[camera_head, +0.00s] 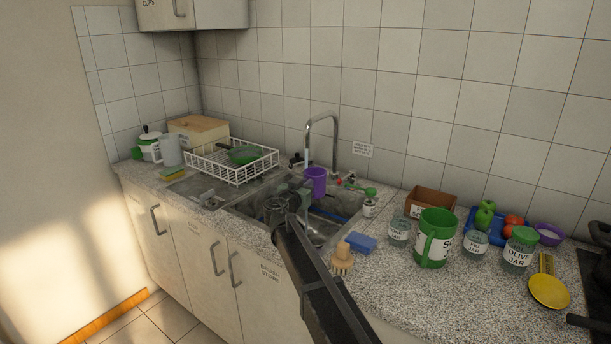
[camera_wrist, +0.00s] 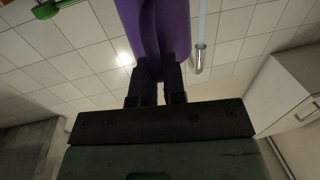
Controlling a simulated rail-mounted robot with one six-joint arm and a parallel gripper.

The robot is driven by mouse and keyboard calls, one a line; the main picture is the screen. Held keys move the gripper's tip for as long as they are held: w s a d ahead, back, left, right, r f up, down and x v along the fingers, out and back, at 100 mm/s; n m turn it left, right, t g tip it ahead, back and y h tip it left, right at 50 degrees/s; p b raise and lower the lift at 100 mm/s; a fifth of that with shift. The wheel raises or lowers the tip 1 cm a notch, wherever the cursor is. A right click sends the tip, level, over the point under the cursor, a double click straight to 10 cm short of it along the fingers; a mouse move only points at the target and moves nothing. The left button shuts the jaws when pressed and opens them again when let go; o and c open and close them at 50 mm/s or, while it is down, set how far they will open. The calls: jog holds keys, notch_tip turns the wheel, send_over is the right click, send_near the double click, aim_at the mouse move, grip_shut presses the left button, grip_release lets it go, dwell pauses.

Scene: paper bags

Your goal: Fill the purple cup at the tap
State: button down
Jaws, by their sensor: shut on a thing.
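The purple cup (camera_head: 316,182) is held over the sink (camera_head: 335,228), close to the tap (camera_head: 335,130). My gripper (camera_head: 303,190) is shut on the cup at its near side. In the wrist view the cup (camera_wrist: 155,25) rises between the two fingers (camera_wrist: 157,85), and the tap (camera_wrist: 198,62) shows just to its right. The cup looks roughly upright in the head view. The inside of the cup is hidden.
A white dish rack (camera_head: 232,163) with a green pan stands left of the sink. My arm crosses the sink's front edge.

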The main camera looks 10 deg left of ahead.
jog(key=s+d+r+p, duration=0.2)
jog(key=s+r+p, duration=0.1)
jog(key=s, duration=0.2)
jog(key=shift+s+d, duration=0.15)
jog(key=shift+d, duration=0.2)
dwell(0.4)
